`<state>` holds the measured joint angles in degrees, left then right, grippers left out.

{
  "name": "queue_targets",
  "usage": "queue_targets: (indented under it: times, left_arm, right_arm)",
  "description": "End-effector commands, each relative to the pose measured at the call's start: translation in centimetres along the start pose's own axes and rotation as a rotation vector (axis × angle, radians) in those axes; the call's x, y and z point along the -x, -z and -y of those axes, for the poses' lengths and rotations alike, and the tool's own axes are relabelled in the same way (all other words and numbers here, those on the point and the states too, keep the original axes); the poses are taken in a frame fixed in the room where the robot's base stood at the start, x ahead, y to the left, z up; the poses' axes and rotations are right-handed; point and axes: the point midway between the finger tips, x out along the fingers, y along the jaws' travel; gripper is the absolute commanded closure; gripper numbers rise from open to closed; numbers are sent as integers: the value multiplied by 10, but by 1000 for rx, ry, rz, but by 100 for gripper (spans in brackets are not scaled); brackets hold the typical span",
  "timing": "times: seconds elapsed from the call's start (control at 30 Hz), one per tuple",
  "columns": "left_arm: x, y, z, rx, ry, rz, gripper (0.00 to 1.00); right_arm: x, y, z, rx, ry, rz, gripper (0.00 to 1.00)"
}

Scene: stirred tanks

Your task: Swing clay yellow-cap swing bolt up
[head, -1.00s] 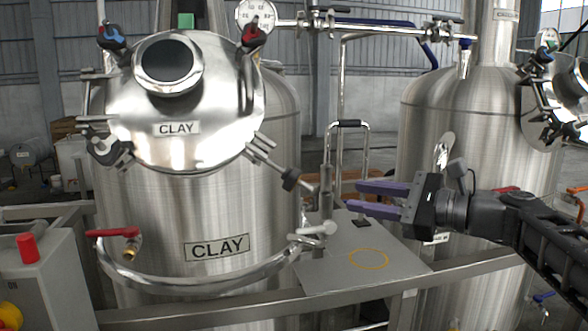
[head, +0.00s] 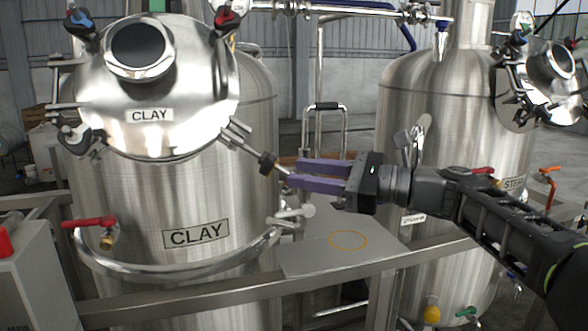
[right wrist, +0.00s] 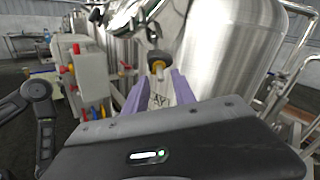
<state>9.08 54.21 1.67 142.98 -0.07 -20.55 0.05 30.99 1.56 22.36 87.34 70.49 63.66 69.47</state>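The steel tank labelled CLAY (head: 196,234) stands at the left with its round lid (head: 200,110) tilted toward me. A swing bolt (head: 245,146) sticks out from the lid's lower right edge, slanting down to a dark knob (head: 267,163). In the right wrist view this knob (right wrist: 158,56) shows a yellow end (right wrist: 158,69). My right gripper (head: 294,173) has its purple fingers apart, with the tips just right of the knob. In the right wrist view the yellow end sits between and just beyond the fingertips (right wrist: 158,80); I cannot tell whether they touch. My left gripper is out of view.
Blue-cap (head: 79,19) and red-cap (head: 228,17) bolts sit at the lid's top edge. A grey plate with a yellow ring (head: 348,240) lies below my right gripper. A second steel tank (head: 440,100) stands to the right. A red-handled valve (head: 90,222) is at lower left.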

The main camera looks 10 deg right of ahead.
Motion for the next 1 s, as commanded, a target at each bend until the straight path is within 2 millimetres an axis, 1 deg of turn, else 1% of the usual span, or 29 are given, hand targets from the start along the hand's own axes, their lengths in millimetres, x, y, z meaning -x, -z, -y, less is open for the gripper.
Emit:
queue_targets:
  times: [0.03,0.1,0.2,0.5,0.9,1.0]
  left_arm:
    - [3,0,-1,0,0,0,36]
    - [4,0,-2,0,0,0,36]
    - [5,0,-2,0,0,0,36]
    - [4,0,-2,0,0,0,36]
    - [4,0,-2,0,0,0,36]
    - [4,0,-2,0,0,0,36]
  right_arm:
    - [-8,-1,0,-2,-2,1,68]
    - [-16,-1,0,-1,-2,1,68]
    - [-24,0,0,-1,-1,1,68]
    - [-26,0,0,0,1,0,68]
    - [-26,0,0,0,0,0,100]
    - [-26,0,0,0,1,0,100]
